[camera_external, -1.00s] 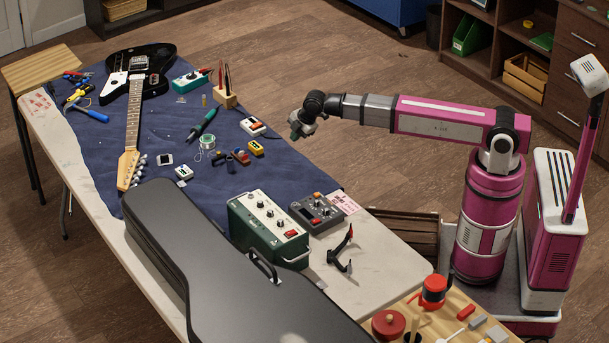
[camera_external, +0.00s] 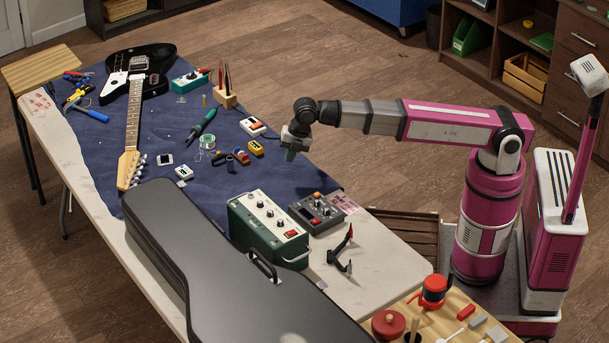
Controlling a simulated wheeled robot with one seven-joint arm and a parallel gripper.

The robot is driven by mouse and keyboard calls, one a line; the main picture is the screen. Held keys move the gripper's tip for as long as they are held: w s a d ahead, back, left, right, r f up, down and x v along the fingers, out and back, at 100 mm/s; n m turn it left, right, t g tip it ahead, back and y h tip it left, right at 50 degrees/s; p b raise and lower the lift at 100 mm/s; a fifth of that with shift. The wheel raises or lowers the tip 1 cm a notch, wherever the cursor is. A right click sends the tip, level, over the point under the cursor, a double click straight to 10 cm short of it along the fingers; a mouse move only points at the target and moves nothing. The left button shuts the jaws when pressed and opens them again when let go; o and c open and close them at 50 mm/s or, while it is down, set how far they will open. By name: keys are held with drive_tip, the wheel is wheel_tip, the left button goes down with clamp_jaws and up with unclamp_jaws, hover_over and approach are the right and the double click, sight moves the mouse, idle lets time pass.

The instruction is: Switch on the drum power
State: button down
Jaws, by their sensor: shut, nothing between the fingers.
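No thing in view carries a readable drum label. A dark grey box with knobs and small buttons (camera_external: 318,212) lies on the table. My gripper (camera_external: 290,156) is shut and empty, pointing down in the air behind both boxes, near the table's right edge. It touches neither box.
A black guitar case (camera_external: 215,265) lies along the front of the table. A black stand-like tool (camera_external: 341,252) is right of the boxes. Small pedals, a solder spool (camera_external: 207,143) and a guitar (camera_external: 134,110) lie on the blue cloth (camera_external: 225,170).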

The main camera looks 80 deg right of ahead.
drive_tip(key=s+a+r+n+g, duration=0.1)
drive_tip(key=s+a+r+n, duration=0.15)
drive_tip(key=a, duration=0.35)
drive_tip(key=s+a+r+n, duration=0.1)
drive_tip(key=s+a+r, duration=0.15)
drive_tip(key=a, duration=0.25)
drive_tip(key=n+g, duration=0.1)
drive_tip(key=n, duration=0.2)
approach(314, 221)
drive_tip(key=f, duration=0.7)
drive_tip(key=shift+w+a+f, duration=0.25)
drive_tip(key=shift+w+a, duration=0.05)
drive_tip(key=shift+w, duration=0.05)
